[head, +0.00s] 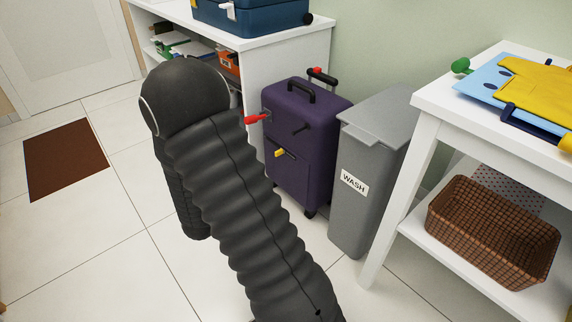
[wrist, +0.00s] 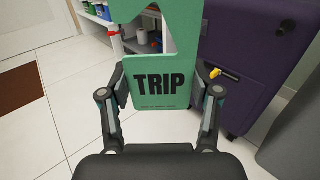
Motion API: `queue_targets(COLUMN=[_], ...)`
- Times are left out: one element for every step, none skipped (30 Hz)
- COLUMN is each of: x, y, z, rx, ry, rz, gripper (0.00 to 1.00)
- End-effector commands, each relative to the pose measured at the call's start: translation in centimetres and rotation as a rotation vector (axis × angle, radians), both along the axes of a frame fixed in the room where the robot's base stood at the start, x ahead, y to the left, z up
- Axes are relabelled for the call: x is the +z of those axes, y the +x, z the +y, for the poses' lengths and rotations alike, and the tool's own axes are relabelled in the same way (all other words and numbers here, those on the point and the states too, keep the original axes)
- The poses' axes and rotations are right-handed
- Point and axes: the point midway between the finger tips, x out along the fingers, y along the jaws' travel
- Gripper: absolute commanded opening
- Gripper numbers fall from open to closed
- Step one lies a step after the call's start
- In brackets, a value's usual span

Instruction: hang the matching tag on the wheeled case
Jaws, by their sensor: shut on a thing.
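The purple wheeled case (head: 310,150) stands upright on the floor between a white shelf unit and a grey bin. A dark peg (head: 300,129) sticks out of its front, and a yellow piece (head: 280,153) sits lower down. The case also shows at the right of the wrist view (wrist: 245,55). My gripper (wrist: 163,88) is shut on a green tag (wrist: 182,60) marked TRIP, with a finger at each side edge. The tag has an opening in its upper part and is in front of the case's left side, seemingly apart from it. In the head view my arm hides gripper and tag.
A white table (head: 440,100) with a wicker basket (head: 490,235) is farther right. A blue case (head: 250,15) sits on the white shelf unit (head: 285,55). The left floor is clear except a brown mat (head: 68,158).

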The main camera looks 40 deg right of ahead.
Motion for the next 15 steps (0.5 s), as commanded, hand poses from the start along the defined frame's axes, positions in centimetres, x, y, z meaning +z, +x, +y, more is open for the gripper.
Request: queue_targets(x=[-0.8, -1.1, -1.4, -1.7, -1.9, -2.3, -2.6, -2.9, -3.2, -3.5, -3.7, -4.0, -4.2, -4.3, -4.5], y=[-0.2, -0.4, -0.9, -1.3, -1.7, -2.4, -2.9, -3.4, -4.1, -4.6, -5.1, -5.6, -6.0, -6.3, -6.7], z=[-2.7, -4.2, -6.2, -7.6, -8.9, -10.5, -11.7, -12.7, -13.9, -14.7, -15.4, -16.2, -16.7, -17.1, -17.5], rx=[-0.098, -0.157, -0.238, -0.297, -0.355, -0.430, -0.484, -0.534, -0.597, -0.640, -0.679, -0.725, -0.754, -0.780, -0.807], ry=[0.002, 0.002, 0.002, 0.003, 0.002, 0.001, 0.002, 0.002, 0.003, 0.002, 0.001, 0.002, 0.002, 0.003, 0.002], rz=[-0.002, -0.001, 0.000, 0.000, 0.001, 0.000, 0.001, 0.002, 0.002, 0.003, 0.004, 0.004, 0.004, 0.003, 0.005], gripper=[0.46, 0.46, 0.46, 0.46, 0.46, 0.46, 0.46, 0.46, 0.46, 0.46, 0.46, 0.46, 0.46, 0.46, 0.46])
